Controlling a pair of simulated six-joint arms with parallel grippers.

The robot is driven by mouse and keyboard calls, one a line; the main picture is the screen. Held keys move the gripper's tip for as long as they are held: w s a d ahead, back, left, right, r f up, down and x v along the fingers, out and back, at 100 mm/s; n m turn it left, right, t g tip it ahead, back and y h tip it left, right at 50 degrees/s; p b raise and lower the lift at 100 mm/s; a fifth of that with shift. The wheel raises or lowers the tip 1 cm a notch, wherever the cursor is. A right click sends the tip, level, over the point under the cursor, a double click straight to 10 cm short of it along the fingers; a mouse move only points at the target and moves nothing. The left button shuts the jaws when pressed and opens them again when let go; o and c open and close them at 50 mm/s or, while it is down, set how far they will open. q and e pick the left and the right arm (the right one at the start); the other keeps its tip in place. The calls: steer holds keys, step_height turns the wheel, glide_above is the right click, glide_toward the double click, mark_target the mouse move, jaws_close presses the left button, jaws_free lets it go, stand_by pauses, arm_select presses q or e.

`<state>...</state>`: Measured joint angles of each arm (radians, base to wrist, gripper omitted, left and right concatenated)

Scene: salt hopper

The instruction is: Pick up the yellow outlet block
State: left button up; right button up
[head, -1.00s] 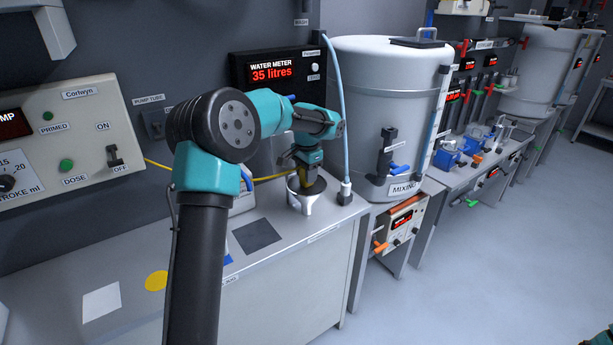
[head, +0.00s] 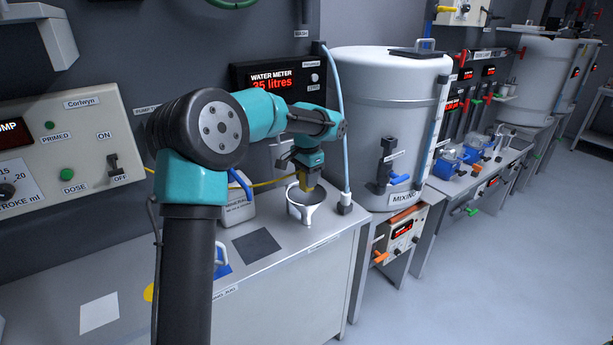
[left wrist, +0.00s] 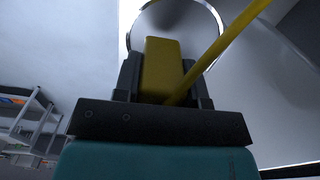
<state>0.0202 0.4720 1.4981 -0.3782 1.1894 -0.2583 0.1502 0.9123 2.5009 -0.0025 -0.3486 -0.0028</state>
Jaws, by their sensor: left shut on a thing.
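The yellow outlet block (left wrist: 161,66) is held between the two dark fingers of my left gripper (left wrist: 160,84). A yellow tube (left wrist: 214,52) runs from the block. In the head view the block (head: 306,182) hangs below my left gripper (head: 306,170), just above and slightly left of the middle of the silvery jug (head: 304,213). The jug stands upright on the bench, and its round mouth shows behind the block in the left wrist view. I cannot tell whether the block's lower tip clears the rim. My right gripper is not in view.
The grey mixing tank (head: 385,110) stands right of the jug, with a pale blue hose (head: 337,110) between. A white container (head: 238,208) and dark square (head: 256,246) are to the left. The water meter (head: 268,80) is behind. The bench front is mostly clear.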

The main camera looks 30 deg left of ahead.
arm_select(q)
steer(key=s+d+r, duration=0.1)
steer(key=s+d, duration=0.6)
steer(key=s, duration=0.4)
steer(key=shift+s, duration=0.15)
